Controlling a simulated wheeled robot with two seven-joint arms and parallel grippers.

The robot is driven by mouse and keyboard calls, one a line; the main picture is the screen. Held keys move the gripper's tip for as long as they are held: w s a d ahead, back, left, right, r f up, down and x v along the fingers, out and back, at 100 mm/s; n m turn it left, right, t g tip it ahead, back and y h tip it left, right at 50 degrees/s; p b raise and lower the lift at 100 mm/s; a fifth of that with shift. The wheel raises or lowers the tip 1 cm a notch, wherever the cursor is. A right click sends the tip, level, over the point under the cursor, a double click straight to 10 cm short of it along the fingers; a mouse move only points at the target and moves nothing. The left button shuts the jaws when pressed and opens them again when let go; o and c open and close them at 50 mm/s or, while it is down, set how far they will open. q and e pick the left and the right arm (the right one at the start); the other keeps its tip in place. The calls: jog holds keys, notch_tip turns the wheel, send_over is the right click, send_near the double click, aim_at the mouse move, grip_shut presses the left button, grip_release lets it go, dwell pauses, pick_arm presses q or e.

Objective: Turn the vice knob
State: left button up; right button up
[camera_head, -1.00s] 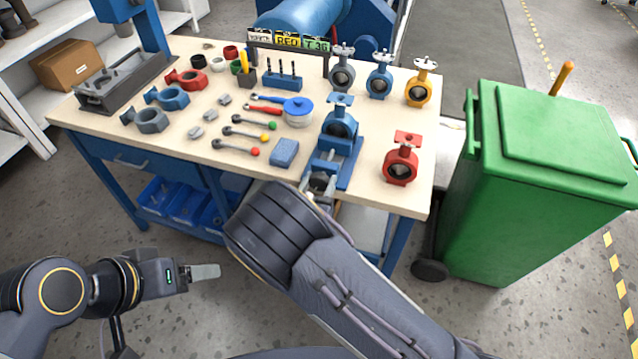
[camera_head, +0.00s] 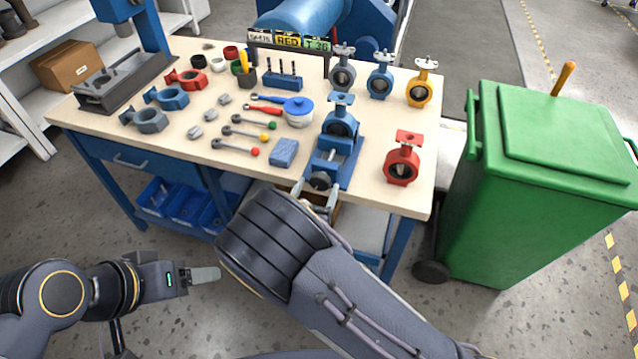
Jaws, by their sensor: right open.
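The blue vice (camera_head: 345,166) stands at the front edge of the workbench and holds a blue valve (camera_head: 341,124) upright. Its dark round knob (camera_head: 320,181) faces the front. My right gripper (camera_head: 316,190) is open, with one pale fingertip on each side of the knob. I cannot tell whether either finger touches it. My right forearm hides part of the gripper. My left gripper (camera_head: 205,274) is low at the left, away from the bench. It shows side-on as one pale plate, so its opening is hidden.
The workbench (camera_head: 225,190) carries a red valve (camera_head: 402,160) right of the vice and a blue sponge-like block (camera_head: 284,153) to its left. A green bin (camera_head: 545,190) is at the right.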

jog(key=v, duration=0.5)
jog(key=shift+s+a, duration=0.1)
dwell(0.3)
jog(key=s+d+r+m+g+h+p, duration=0.1)
jog(key=s+d+r+m+g, duration=0.15)
jog(key=d+m+g, duration=0.45)
jog(key=s+d+r+m+g, duration=0.1)
jog(key=s+d+m+g, duration=0.2)
jog(key=d+m, duration=0.35)
jog(key=s+d+r+m+g+h+p, duration=0.1)
jog(key=s+d+r+m+g, duration=0.2)
jog(key=d, duration=0.6)
jog(key=s+r+m+y+p, duration=0.1)
jog(key=s+r+m+y, duration=0.4)
jog(key=s+m, duration=0.2)
jog(key=s+r+m+t+y, duration=0.1)
jog(key=s+r+m+y, duration=0.3)
jog(key=m, duration=0.7)
jog(key=s+y, duration=0.2)
jog(key=s, duration=0.1)
jog(key=shift+d+r+m+p, duration=0.25)
jog(key=shift+r+m+p, duration=0.1)
jog(key=shift+p, duration=0.05)
